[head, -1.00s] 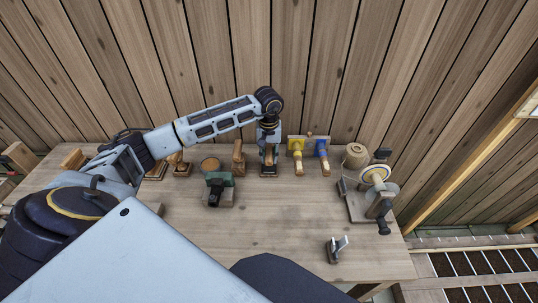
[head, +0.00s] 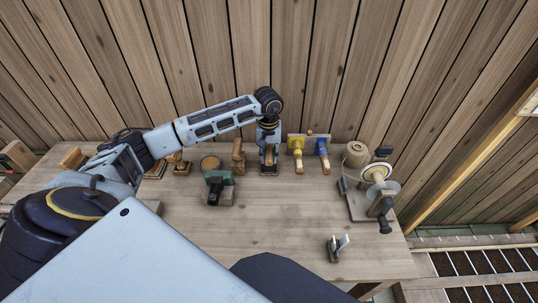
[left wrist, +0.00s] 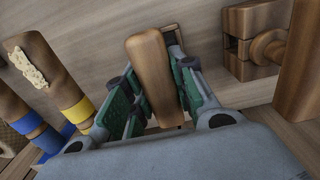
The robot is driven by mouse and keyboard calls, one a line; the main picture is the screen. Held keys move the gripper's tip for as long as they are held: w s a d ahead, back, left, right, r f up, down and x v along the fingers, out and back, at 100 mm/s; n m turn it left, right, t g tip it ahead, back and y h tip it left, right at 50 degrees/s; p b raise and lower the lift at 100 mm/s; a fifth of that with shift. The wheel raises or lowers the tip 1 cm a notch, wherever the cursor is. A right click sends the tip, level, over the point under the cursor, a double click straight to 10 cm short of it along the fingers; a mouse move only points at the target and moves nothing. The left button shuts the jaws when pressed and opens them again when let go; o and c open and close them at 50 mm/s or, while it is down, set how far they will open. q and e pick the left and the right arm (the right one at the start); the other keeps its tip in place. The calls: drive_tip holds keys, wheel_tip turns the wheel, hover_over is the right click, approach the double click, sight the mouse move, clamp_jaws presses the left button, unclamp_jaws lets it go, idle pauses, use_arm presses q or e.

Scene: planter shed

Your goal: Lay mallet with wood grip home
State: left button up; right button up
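My left gripper (head: 269,137) points down over the back of the workbench. In the left wrist view its green-padded fingers (left wrist: 153,95) lie on both sides of a plain wooden grip (left wrist: 152,70) and appear closed against it. The grip, which also shows in the head view (head: 269,157), is upright or nearly so; a wooden frame shows behind it. The mallet's head cannot be made out. My right gripper is not in view.
Just right stand a yellow-banded tool (head: 297,148) and a blue-banded tool (head: 322,148). Another wooden tool (head: 238,152) stands close on the left. A green-and-black device (head: 217,187), a wheel machine (head: 374,178) and a small metal tool (head: 338,246) stand on the workbench (head: 270,225). Its front middle is clear.

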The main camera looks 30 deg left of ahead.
use_arm(q)
drive_tip(key=o, duration=0.5)
drive_tip(key=shift+r, duration=0.9)
wheel_tip(320, 180, up, 10)
drive_tip(key=shift+r, duration=0.1)
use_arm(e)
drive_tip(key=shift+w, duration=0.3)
use_arm(q)
wheel_tip(320, 180, up, 10)
drive_tip(key=p, duration=1)
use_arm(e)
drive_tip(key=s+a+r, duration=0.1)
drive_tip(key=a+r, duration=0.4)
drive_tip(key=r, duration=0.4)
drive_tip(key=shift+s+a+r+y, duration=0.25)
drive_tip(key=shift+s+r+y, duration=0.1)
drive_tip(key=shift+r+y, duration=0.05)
use_arm(q)
drive_tip(key=shift+r, duration=0.1)
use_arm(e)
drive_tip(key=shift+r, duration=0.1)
